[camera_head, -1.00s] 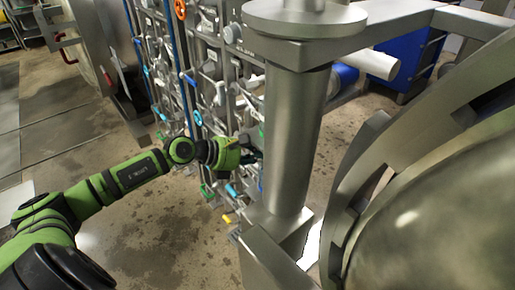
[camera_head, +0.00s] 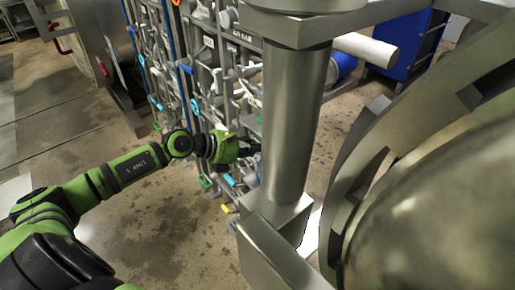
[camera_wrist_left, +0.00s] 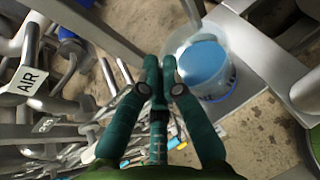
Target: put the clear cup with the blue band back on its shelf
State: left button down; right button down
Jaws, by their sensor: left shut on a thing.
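The clear cup with the blue band (camera_wrist_left: 205,65) is in the left wrist view, above centre and to the right, and I look at it with its round blue area showing. My left gripper (camera_wrist_left: 161,62) has its two dark teal fingers close together at the cup's left edge, shut on the cup's wall. In the head view my left gripper (camera_head: 250,149) is partly hidden behind the thick metal column, and the cup is hidden there. The shelf cannot be made out for certain. My right gripper is in neither view.
The grey metal column (camera_head: 290,130) stands just right of my left gripper. A rack of pipes and valves (camera_head: 200,90) is behind and left of it. The large round metal vessel (camera_head: 440,210) fills the right. A blue cabinet (camera_head: 405,40) stands behind. Open floor (camera_head: 170,235) lies in front.

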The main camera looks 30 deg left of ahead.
pick_arm(q)
jog(key=shift+f, duration=0.1)
jog(key=c, duration=1.8)
grip_release()
jog(key=shift+c, duration=0.2)
jog(key=o, duration=0.5)
jog(key=v, duration=1.2)
